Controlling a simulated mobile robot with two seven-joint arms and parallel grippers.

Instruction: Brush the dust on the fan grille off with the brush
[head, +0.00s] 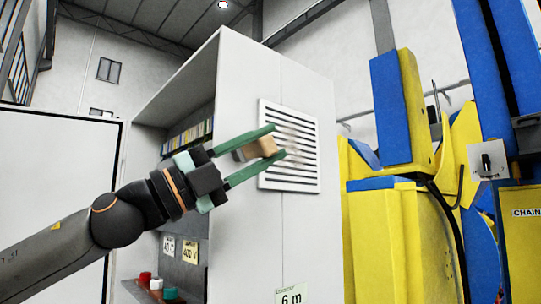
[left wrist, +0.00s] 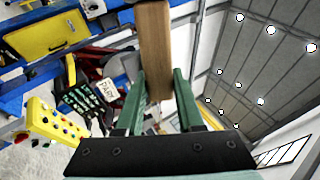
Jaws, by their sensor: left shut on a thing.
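The white fan grille (head: 301,176) with slanted slats is set in the side of a tall light grey cabinet. A faint brownish, blurred patch of dust (head: 300,138) shows on its upper middle. My left gripper (head: 277,141), with green fingers, is shut on the wooden brush (head: 258,147) in front of the grille's left part. In the left wrist view the brush's wooden handle (left wrist: 154,45) stands between the fingers. The bristles cannot be made out clearly, and I cannot tell whether they touch the grille. My right gripper is not in view.
A yellow and blue machine (head: 390,215) stands close on the right. A pendant with buttons (left wrist: 50,120) shows in the left wrist view.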

